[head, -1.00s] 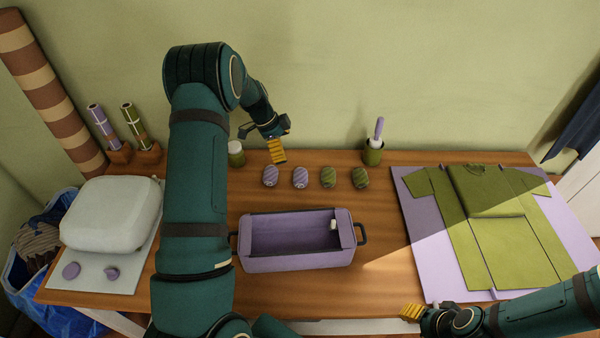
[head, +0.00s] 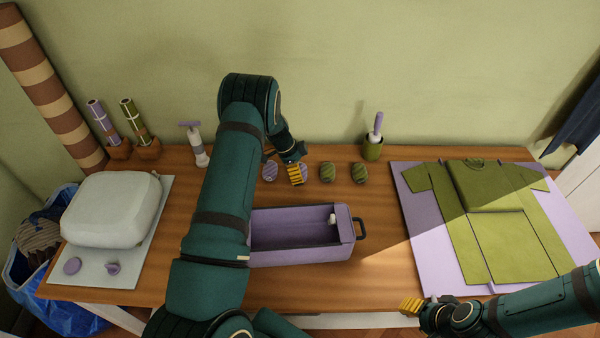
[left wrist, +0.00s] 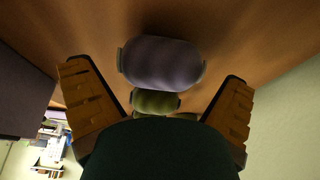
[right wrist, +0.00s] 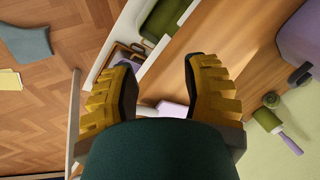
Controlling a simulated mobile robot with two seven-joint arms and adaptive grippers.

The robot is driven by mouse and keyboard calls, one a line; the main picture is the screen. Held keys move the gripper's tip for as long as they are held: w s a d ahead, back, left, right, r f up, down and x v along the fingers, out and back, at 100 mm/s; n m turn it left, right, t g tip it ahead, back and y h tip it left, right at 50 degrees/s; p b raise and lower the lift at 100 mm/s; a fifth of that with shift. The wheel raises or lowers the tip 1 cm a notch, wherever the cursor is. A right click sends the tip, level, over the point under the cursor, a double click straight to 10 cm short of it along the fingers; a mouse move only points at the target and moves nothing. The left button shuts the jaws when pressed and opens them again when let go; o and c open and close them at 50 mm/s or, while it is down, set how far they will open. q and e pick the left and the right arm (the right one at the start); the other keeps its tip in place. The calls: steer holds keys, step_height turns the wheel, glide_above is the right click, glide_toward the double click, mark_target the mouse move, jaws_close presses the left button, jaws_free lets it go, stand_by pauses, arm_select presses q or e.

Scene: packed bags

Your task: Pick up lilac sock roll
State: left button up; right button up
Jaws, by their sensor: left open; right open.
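In the left wrist view a lilac roll (left wrist: 162,62) lies ahead, between the open fingers of my left gripper (left wrist: 157,75) and apart from both. A green roll (left wrist: 157,101) shows beyond it. My right gripper (head: 411,306) is open and empty at the table's front edge; its fingers (right wrist: 162,78) show in its wrist view.
Green rolls (head: 328,172) stand to the right. A lilac open case (head: 295,257) sits in front of the row. A folded green shirt (head: 485,190) lies at right, a white bag (head: 113,208) at left.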

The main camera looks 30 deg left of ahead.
arm_select(q)
steer(key=shift+f, duration=0.1)
steer(key=c, duration=1)
